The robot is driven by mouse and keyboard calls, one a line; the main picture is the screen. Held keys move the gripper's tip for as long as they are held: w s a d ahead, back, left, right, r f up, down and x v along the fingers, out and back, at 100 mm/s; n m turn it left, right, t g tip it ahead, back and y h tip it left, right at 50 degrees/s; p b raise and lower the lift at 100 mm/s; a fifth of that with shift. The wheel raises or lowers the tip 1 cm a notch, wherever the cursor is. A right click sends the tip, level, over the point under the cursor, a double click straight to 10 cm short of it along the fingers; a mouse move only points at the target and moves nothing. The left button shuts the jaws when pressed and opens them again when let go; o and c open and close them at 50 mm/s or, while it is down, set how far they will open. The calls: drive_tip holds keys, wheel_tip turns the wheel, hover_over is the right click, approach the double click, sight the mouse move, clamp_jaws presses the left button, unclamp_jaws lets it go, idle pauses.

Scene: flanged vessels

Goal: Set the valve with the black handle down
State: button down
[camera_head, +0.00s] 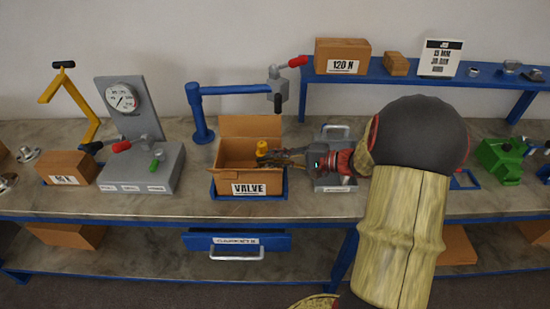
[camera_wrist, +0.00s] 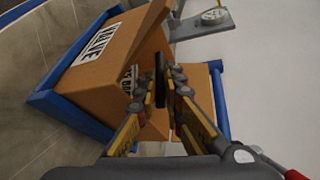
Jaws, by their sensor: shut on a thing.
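My gripper (camera_head: 268,158) is at the open cardboard box labelled VALVE (camera_head: 222,177), its fingers reaching in from the right. In the wrist view my gripper (camera_wrist: 163,85) is shut on a thin black piece (camera_wrist: 160,75), which looks like the black handle of the valve. A yellow piece (camera_head: 262,147) stands at the fingertips in the head view; I cannot tell whether it is part of the same valve. The box also shows in the wrist view (camera_wrist: 125,50). The valve's lower part is hidden by the fingers and the box.
The box sits in a blue tray (camera_head: 249,197) on the bench. A grey gauge stand (camera_head: 138,165) is left of it. A blue post (camera_head: 202,115) carries a red-handled valve (camera_head: 278,85) above the box's right side. A shelf (camera_head: 400,77) with boxes is behind.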

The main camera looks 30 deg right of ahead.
drive_tip(key=c, duration=1.9)
unclamp_jaws()
drive_tip(key=shift+f, duration=0.15)
drive_tip(key=r+p+v, duration=0.1)
drive_tip(key=p+v, duration=0.2)
drive_tip(key=v, duration=0.9)
